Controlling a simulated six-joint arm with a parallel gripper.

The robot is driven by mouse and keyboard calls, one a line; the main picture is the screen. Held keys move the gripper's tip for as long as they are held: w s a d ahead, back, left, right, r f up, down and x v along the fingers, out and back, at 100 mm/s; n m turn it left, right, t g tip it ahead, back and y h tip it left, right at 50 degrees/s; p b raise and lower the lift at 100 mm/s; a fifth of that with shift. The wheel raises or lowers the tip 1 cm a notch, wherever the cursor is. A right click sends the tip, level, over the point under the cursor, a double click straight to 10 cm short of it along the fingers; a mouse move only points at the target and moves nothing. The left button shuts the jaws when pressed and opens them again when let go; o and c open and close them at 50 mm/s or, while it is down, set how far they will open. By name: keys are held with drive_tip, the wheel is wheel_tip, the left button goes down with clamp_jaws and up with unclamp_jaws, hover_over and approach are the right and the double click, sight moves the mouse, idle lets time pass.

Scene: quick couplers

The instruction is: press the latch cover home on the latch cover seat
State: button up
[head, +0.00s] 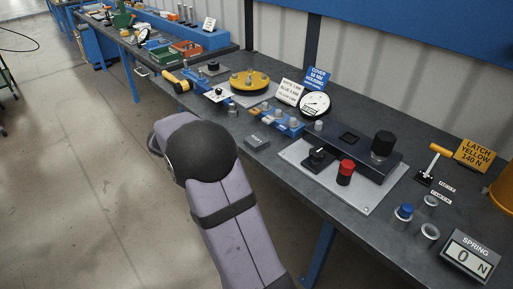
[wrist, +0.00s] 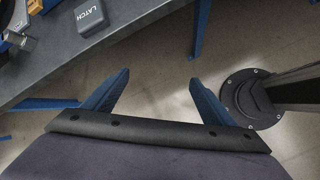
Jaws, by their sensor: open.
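A small dark grey block marked LATCH (wrist: 90,16) lies at the bench edge in the wrist view. In the head view a like grey block (head: 257,141) lies near the front edge, its lettering too small to read surely. I cannot tell for certain which part is the latch cover seat. A dark housing with a square recess (head: 349,137) stands on a light plate. My gripper (wrist: 158,92) shows two blue fingers spread apart with nothing between them. It hangs over the floor in front of the bench, apart from the block. The head view hides it behind my arm.
The light plate (head: 368,205) carries a red button (head: 345,172) and black knobs. A force display (head: 468,256) reads 0 N. A yellow-handled lever (head: 437,153) and a yellow LATCH sign (head: 474,155) stand at right. A blue coupler block (head: 283,123) stands behind the grey block.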

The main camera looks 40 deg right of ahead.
sight(257, 138)
drive_tip(key=w+d+n+h+b, duration=0.1)
drive_tip(key=w+d+n+h, duration=0.1)
drive_tip(key=d, duration=0.3)
drive_tip(key=w+d+n+h+b, duration=0.1)
drive_tip(key=w+d+n+h, duration=0.1)
drive_tip(key=w+d, duration=0.2)
drive_tip(key=w+d+n+h+b, duration=0.1)
drive_tip(key=w+d+n+h, duration=0.1)
drive_tip(key=d, duration=0.4)
drive_tip(key=shift+w+d+f+g+b, duration=0.1)
drive_tip(key=shift+w+f+g+b, duration=0.2)
drive_tip(key=shift+w, duration=0.35)
drive_tip(key=shift+w+d+r+p+x, duration=0.15)
drive_tip(key=shift+p+x, duration=0.15)
drive_tip(key=shift+x, duration=1)
drive_tip(key=shift+w+r+p+x, duration=0.15)
drive_tip(key=shift+p+x, duration=0.2)
drive_tip(key=shift+x, duration=0.95)
drive_tip(key=shift+s+d+r+p+x, duration=0.15)
drive_tip(key=shift+p+x, duration=0.15)
drive_tip(key=shift+x, duration=1)
drive_tip(key=shift+a, duration=0.1)
drive_tip(key=c, duration=1.2)
